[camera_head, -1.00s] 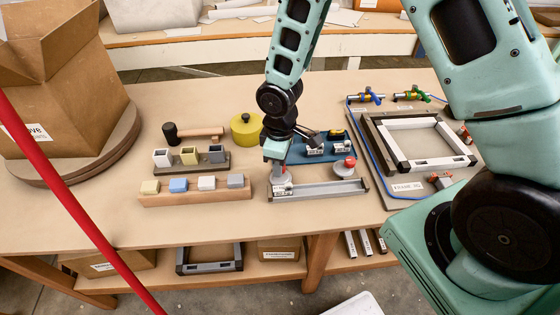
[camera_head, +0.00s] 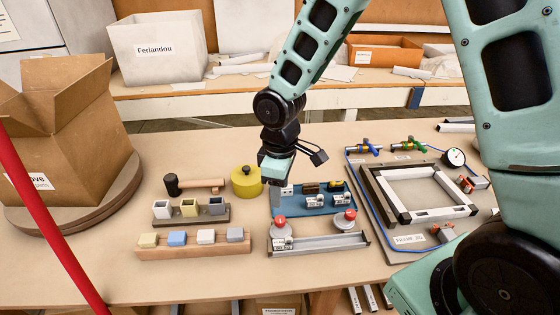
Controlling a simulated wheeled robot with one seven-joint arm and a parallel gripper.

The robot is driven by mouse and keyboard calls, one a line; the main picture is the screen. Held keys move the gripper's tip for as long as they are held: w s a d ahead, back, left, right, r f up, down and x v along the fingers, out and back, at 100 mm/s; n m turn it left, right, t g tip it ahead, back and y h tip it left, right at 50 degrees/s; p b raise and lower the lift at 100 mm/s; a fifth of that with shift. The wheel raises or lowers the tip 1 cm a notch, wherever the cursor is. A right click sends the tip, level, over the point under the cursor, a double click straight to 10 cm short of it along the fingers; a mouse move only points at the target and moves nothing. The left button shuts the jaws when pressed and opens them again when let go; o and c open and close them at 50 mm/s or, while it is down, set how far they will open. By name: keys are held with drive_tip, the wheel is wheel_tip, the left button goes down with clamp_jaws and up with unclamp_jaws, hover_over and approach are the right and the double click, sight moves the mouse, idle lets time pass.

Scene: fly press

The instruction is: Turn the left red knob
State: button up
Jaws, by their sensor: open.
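The left red knob (camera_head: 279,222) sits on a round grey base at the left end of a grey metal rail fixture (camera_head: 318,242). A second red knob (camera_head: 350,215) sits on a similar base at the right end. A small white label is in front of the left knob.
A blue tray (camera_head: 336,207) with labelled parts lies close behind the fixture. A yellow round container (camera_head: 246,182), a mallet (camera_head: 200,185) and a wooden block rack (camera_head: 193,246) stand to the left. A framed panel (camera_head: 382,232) with a blue hose is at right.

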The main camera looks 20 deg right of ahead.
wheel_tip(320, 180, up, 7)
drive_tip(key=shift+r, duration=0.2)
idle(0.5)
drive_tip(key=s+a+r+m, duration=0.1)
drive_tip(key=s+a+r, duration=0.1)
drive_tip(key=s, duration=0.8)
drive_tip(key=s+a+r+m, duration=0.1)
drive_tip(key=s+a, duration=0.3)
drive_tip(key=s, duration=0.6)
drive_tip(key=shift+s+r+y, duration=0.3)
drive_tip(key=shift+r, duration=0.45)
